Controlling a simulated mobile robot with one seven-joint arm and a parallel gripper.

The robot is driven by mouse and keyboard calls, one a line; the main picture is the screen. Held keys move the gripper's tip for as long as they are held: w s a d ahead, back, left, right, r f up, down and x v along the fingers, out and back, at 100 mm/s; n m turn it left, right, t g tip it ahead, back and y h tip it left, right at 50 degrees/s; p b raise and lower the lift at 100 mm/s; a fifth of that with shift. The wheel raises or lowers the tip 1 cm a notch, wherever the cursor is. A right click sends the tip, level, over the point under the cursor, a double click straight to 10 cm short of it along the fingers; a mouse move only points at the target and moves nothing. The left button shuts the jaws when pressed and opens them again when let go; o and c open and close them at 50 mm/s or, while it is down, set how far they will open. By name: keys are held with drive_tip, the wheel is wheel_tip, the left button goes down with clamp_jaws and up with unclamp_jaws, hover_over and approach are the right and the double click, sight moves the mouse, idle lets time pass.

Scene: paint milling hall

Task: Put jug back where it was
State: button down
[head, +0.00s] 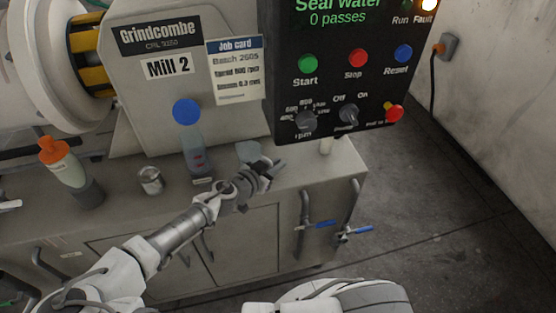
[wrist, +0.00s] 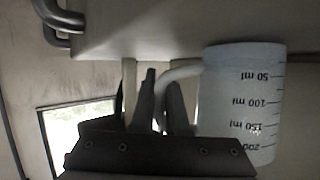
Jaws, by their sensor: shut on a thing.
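The jug is a pale, translucent measuring jug with black millilitre marks; it fills the right of the wrist view (wrist: 240,105), where its lettering is upside down. In the head view only a small grey part of the jug (head: 248,152) shows behind my gripper (head: 268,168), over the right part of the bench top. My gripper (wrist: 160,95) is shut on the jug's handle (wrist: 181,72). I cannot tell whether the jug's base touches the bench.
On the bench (head: 315,175) stand a blue-capped bottle (head: 194,150), a metal can (head: 150,180) and an orange-capped bottle (head: 72,172). A small pale cylinder (head: 327,146) stands near the right edge. The control panel (head: 335,75) overhangs.

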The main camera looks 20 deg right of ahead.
drive_tip(key=shift+f, duration=0.1)
drive_tip(key=shift+f, duration=0.15)
drive_tip(key=c, duration=0.9)
unclamp_jaws()
